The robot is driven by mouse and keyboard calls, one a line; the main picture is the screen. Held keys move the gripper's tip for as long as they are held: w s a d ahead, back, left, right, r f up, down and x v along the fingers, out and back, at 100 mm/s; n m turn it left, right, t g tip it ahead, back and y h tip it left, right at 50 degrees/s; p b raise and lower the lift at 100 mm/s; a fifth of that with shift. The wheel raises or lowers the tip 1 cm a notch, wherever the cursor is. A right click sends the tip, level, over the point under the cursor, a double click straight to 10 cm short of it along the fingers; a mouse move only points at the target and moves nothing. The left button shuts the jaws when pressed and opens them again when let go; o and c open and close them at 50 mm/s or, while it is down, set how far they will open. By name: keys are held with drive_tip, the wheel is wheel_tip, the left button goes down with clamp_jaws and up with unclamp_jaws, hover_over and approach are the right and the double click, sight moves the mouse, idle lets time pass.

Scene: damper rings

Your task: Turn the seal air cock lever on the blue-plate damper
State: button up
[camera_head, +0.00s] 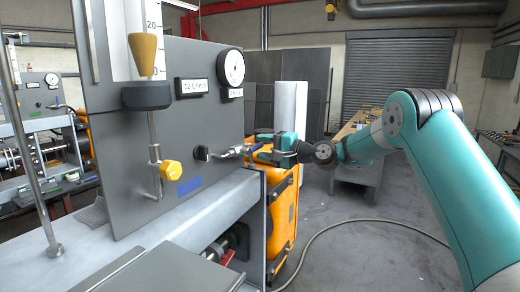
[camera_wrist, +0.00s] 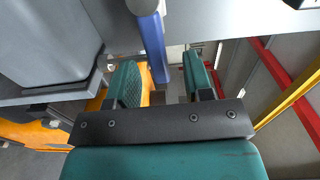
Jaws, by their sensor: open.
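The grey damper panel (camera_head: 120,190) carries a small blue plate (camera_head: 190,186) low on its face. Right of and above the plate, the seal air cock (camera_head: 205,153) sticks out to the right, with a blue lever (camera_head: 238,150) at its end. My gripper (camera_head: 258,148) is beside the lever's outer end. In the wrist view the blue lever (camera_wrist: 154,46) reaches down between the two teal fingers of my gripper (camera_wrist: 160,72). The fingers are apart, with gaps on both sides of the lever. Whether either finger touches it is hard to tell.
A yellow knob (camera_head: 171,170) sits left of the cock. A round gauge (camera_head: 231,68) is above. An orange case (camera_head: 284,215) stands below my gripper. A hose (camera_head: 365,221) lies on the floor. The floor on the right is mostly clear.

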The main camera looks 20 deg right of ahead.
drive_tip(key=shift+b+v, duration=0.85)
drive_tip(key=shift+v, duration=0.55)
drive_tip(key=shift+b+v, duration=0.6)
drive_tip(key=shift+v, duration=0.95)
